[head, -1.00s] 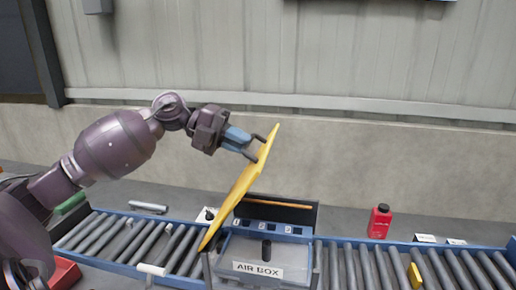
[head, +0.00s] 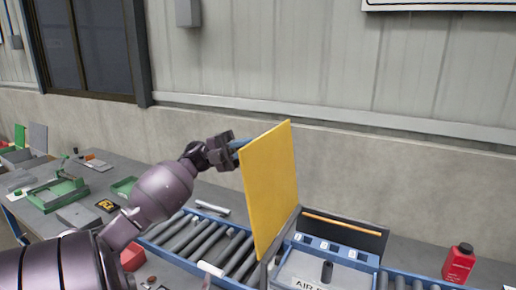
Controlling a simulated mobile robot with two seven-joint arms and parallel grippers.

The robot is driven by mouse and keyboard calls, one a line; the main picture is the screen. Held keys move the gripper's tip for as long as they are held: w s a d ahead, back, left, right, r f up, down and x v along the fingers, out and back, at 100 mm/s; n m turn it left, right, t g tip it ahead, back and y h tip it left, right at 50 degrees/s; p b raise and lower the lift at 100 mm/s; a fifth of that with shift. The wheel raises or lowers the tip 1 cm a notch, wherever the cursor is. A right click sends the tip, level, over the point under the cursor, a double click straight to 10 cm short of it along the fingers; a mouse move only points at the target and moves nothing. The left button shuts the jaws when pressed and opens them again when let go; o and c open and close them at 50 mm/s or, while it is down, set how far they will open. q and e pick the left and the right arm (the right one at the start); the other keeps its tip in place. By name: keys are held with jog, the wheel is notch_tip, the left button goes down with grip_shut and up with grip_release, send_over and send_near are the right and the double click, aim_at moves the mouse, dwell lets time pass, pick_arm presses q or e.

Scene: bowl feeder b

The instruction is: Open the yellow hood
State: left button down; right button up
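The yellow hood (head: 271,186) stands raised and nearly upright at the left side of the air box (head: 325,272), its broad face showing. The box's inside is uncovered, with a grey panel, a dark knob (head: 327,271) and a partly cut-off label. My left gripper (head: 238,147) is at the hood's upper left edge, on its far left side. Its fingertips are hidden behind the hood, so I cannot tell whether they grip it. My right gripper is not in view.
A roller conveyor (head: 204,238) runs left of the box and continues to its right. A red bottle (head: 458,263) stands at the right. Green trays (head: 62,193) and small parts lie on the grey table at the left. A wall stands behind.

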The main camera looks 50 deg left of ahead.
pick_arm(q)
jog(key=shift+s+a+f, duration=0.2)
jog(key=shift+a, duration=0.15)
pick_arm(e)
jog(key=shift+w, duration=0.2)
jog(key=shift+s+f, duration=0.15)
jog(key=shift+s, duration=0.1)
pick_arm(q)
jog(key=c, duration=1.2)
grip_release()
jog(key=shift+o, duration=0.2)
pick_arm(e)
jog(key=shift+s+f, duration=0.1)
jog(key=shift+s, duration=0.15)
pick_arm(q)
jog(key=b+v, duration=0.2)
jog(key=v, duration=0.8)
jog(key=shift+a+f, duration=0.3)
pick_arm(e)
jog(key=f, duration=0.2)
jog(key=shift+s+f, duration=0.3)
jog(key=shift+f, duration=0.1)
